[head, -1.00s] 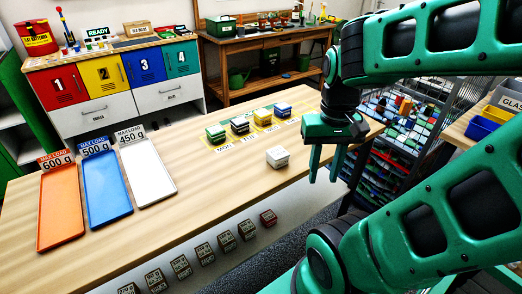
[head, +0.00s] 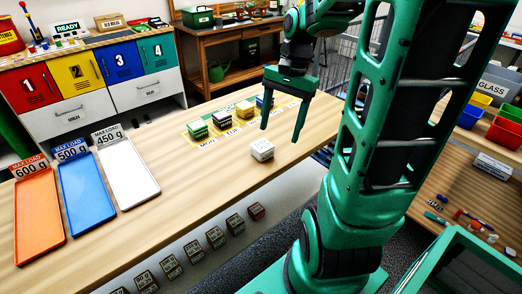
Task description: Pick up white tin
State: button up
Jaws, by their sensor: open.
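The white tin (head: 262,150) stands on the wooden table (head: 190,187), near its front right edge. It is a small box-shaped tin with a pale top. My gripper (head: 282,135) is open and empty, with its two green fingers pointing down. In the picture its fingertips lie just above and to the right of the tin, apart from it. The exact height of the fingertips over the table is hard to tell.
Several coloured tins, including a yellow tin (head: 245,110), stand behind on the day-marked mat (head: 210,144). An orange tray (head: 39,217), a blue tray (head: 85,193) and a white tray (head: 128,177) lie at left. The table's middle is clear.

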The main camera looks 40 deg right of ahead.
aim_at(263, 144)
jog(key=w+f+m, duration=0.1)
jog(key=w, duration=0.1)
jog(key=w+f+m+y, duration=0.1)
jog(key=w+f+m, duration=0.1)
jog(key=w+d+f+m+y, duration=0.1)
jog(key=w+f, duration=0.1)
jog(key=shift+w+f, duration=0.1)
jog(key=shift+w, duration=0.25)
jog(key=shift+x, duration=3.15)
jog(key=shift+s, duration=0.15)
jog(key=shift+c, duration=0.3)
jog(key=c, duration=1.2)
jog(key=shift+d, duration=0.1)
